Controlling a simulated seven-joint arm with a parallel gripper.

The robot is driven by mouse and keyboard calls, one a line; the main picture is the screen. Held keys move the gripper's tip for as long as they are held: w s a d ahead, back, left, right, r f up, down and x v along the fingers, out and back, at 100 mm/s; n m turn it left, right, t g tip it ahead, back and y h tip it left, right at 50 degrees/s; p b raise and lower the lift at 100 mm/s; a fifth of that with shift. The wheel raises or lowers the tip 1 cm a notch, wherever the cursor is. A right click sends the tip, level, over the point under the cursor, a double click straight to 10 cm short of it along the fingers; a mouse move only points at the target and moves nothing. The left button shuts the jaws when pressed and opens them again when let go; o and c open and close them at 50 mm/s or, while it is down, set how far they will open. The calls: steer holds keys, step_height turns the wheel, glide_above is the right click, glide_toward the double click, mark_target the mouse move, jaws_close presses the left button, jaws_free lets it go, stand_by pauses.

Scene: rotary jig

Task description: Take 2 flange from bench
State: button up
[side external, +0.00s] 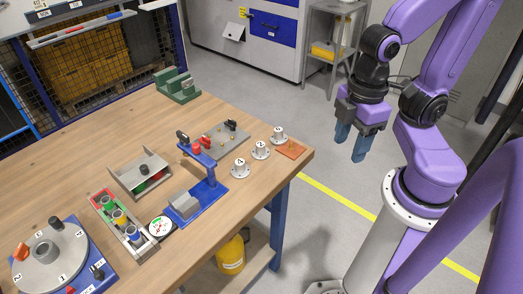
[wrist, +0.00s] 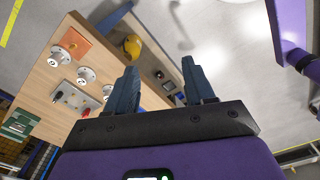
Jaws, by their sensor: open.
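Three pale round flanges with raised, marked hubs stand in a row near the right end of the wooden bench (side external: 90,143): a near one (side external: 240,169), a middle one (side external: 260,151) and a far one (side external: 279,136). The marks are too small to read surely. The wrist view shows them at left: one by the orange plate (wrist: 60,56), a middle one (wrist: 86,75), and another (wrist: 107,90) partly behind a finger. My gripper (side external: 350,145) is open and empty, off the bench's right end, apart from all flanges. Its blue fingers (wrist: 160,68) also show in the wrist view.
An orange plate (side external: 291,149) lies at the bench corner beside the flanges. A blue stand (side external: 208,192) and a grey fixture plate (side external: 230,135) are close to them. A rotary jig (side external: 50,258), parts tray (side external: 124,222) and grey bin (side external: 139,172) stand farther left.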

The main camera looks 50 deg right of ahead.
steer(key=shift+o, duration=0.5)
steer(key=n, duration=0.4)
glide_above(261, 144)
steer(key=f, duration=0.1)
step_height(261, 144, down, 11)
steer(key=shift+d+f, duration=0.1)
steer(key=shift+f, duration=3.05)
